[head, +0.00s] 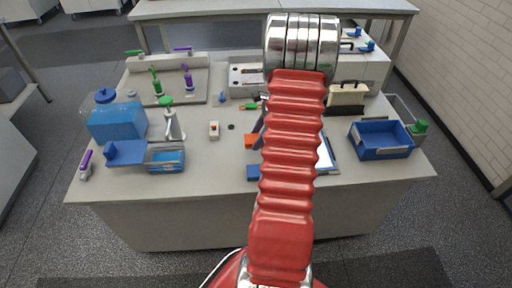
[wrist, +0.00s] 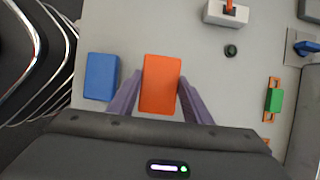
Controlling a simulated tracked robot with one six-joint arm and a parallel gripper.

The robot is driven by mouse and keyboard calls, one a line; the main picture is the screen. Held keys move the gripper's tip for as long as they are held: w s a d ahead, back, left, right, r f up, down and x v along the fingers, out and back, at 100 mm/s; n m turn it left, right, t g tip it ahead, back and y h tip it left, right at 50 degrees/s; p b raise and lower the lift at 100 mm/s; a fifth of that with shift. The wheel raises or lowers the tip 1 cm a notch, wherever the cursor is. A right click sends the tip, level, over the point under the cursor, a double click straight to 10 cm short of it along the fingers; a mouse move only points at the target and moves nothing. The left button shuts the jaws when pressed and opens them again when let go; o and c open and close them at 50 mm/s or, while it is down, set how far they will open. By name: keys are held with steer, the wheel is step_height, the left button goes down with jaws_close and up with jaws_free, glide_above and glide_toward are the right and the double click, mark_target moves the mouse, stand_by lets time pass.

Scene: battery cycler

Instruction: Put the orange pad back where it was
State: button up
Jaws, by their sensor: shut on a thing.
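The orange pad (wrist: 161,84) is between the two purple fingers of my gripper (wrist: 160,97) in the wrist view, and the gripper is shut on it. In the head view part of the orange pad (head: 251,141) shows just left of my red arm, which hides the rest of it and most of the gripper. I cannot tell whether the pad touches the bench or hangs a little above it. A blue pad (wrist: 101,77) lies left of the gripper, apart from it; it also shows in the head view (head: 253,172) near the bench's front edge.
A white box with a red switch (wrist: 227,12), a dark round knob (wrist: 231,51) and a green block with orange ends (wrist: 273,100) are on the bench. A blue tray (head: 382,153) stands right, a blue container (head: 117,124) left. The bench's front middle-left is clear.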

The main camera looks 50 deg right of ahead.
steer(key=shift+f, duration=0.4)
steer(key=shift+f, duration=1.9)
steer(key=shift+f, duration=0.1)
steer(key=o, duration=1.3)
steer(key=v, duration=1.2)
